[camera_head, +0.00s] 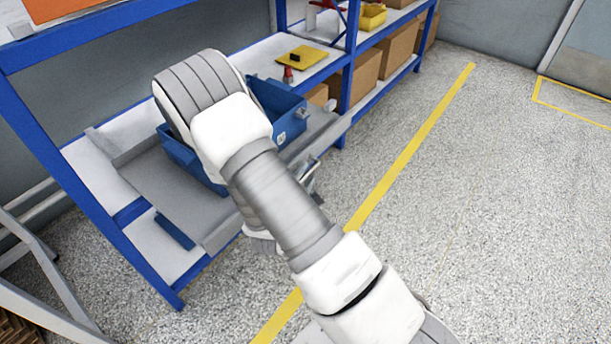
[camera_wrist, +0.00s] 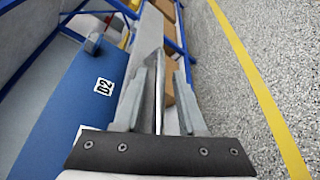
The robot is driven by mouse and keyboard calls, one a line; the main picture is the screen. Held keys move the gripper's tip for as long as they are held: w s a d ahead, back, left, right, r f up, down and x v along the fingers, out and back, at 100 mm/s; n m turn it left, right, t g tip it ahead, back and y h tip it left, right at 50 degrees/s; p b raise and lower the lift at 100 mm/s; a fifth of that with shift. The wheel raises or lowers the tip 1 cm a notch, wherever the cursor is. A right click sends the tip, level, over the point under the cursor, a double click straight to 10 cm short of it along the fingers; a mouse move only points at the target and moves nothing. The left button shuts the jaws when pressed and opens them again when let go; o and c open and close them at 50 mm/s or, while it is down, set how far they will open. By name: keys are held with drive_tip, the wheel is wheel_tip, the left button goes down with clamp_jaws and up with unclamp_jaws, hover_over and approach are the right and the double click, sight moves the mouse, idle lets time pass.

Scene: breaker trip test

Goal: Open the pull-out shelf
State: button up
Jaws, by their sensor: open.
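The pull-out shelf (camera_head: 180,187) is a grey tray in the blue rack, at left centre of the head view. A blue bin (camera_head: 282,106) stands on it, partly hidden by my arm. My gripper (camera_wrist: 168,68) is open at the shelf's front edge; in the head view it is mostly hidden behind my arm. In the wrist view a thin upright metal strip (camera_wrist: 159,92), apparently the shelf's front lip or handle, runs between the two fingers. I cannot tell whether either finger touches it. The bin (camera_wrist: 75,105), with a D2 label, lies left of the fingers.
The blue rack (camera_head: 95,200) holds cardboard boxes (camera_head: 367,72) and a yellow tray (camera_head: 301,57) farther right. A yellow floor line (camera_head: 408,152) runs along the rack. The speckled floor (camera_head: 480,210) to its right is clear. A grey metal frame (camera_head: 45,265) stands at lower left.

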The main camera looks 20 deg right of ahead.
drive_tip(key=shift+s+a, duration=0.1)
drive_tip(key=p+v, duration=0.3)
drive_tip(key=v, duration=1.4)
drive_tip(key=shift+s, duration=0.15)
